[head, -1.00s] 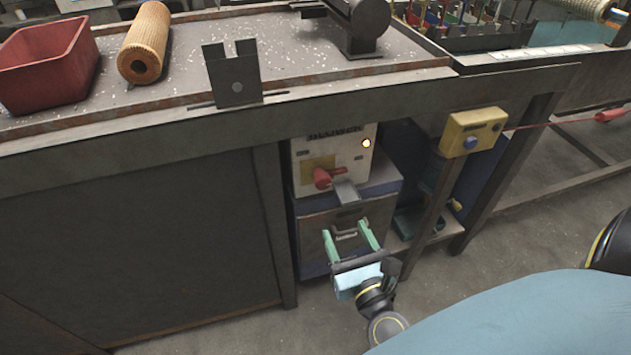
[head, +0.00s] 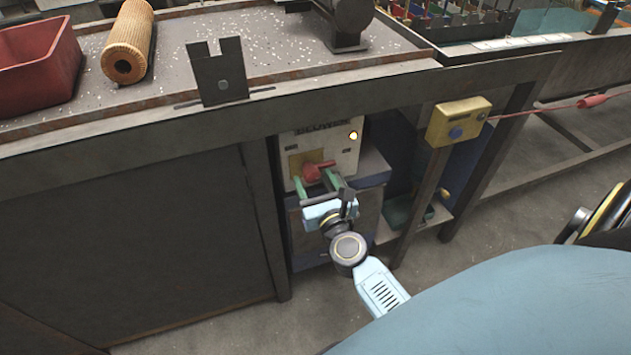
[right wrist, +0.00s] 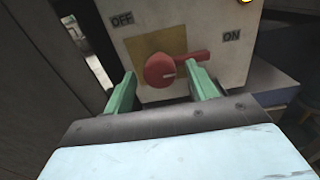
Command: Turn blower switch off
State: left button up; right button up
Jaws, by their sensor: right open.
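The blower box (head: 335,143) is a pale panel under the bench, with a lit yellow lamp (head: 353,135) at its upper right. Its red rotary switch (head: 312,172) sits on a yellowish plate. In the right wrist view the red switch (right wrist: 160,71) has its handle pointing right, on the side of the ON label (right wrist: 231,36). The OFF label (right wrist: 122,20) is at upper left. My right gripper (head: 318,184) is open just in front of the switch. In the right wrist view its green fingers (right wrist: 163,85) stand either side of the knob; contact cannot be told. My left gripper is not in view.
The bench edge (head: 290,98) overhangs the blower box. A yellow box with a blue button (head: 457,122) is on a post to the right.

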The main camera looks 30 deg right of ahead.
jog(key=c, duration=1)
